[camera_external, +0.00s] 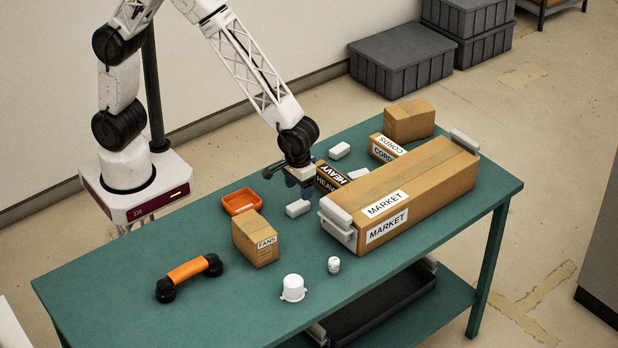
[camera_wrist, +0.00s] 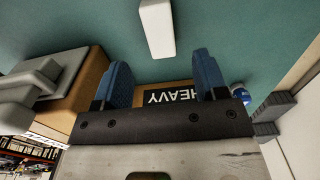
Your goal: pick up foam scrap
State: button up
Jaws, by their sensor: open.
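White blocks that look like foam scraps lie on the green table. One (camera_external: 298,208) is just below and in front of my gripper (camera_external: 299,184); it appears to be the white block (camera_wrist: 157,28) at the top of the wrist view. Another (camera_external: 340,150) lies behind the HEAVY box, and a third (camera_external: 358,173) lies partly hidden between that box and the MARKET box. My gripper is open and empty, its blue fingers (camera_wrist: 164,82) pointing down, apart from the block. The HEAVY box (camera_external: 327,179) is close beside the gripper; its label (camera_wrist: 172,95) shows between the fingers in the wrist view.
The long MARKET box (camera_external: 425,190) with pale end caps stands to the right. The CORDS box (camera_external: 385,148), a plain box (camera_external: 409,120), an orange tray (camera_external: 240,201), the FANS box (camera_external: 255,238), an orange handset (camera_external: 188,270) and a white cup (camera_external: 293,288) surround it.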

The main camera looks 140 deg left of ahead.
aim_at(300, 203)
jog(key=shift+f, duration=0.85)
jog(key=shift+a+f, duration=0.15)
jog(key=shift+f, duration=2.45)
jog(key=shift+c, duration=0.3)
jog(key=c, duration=0.9)
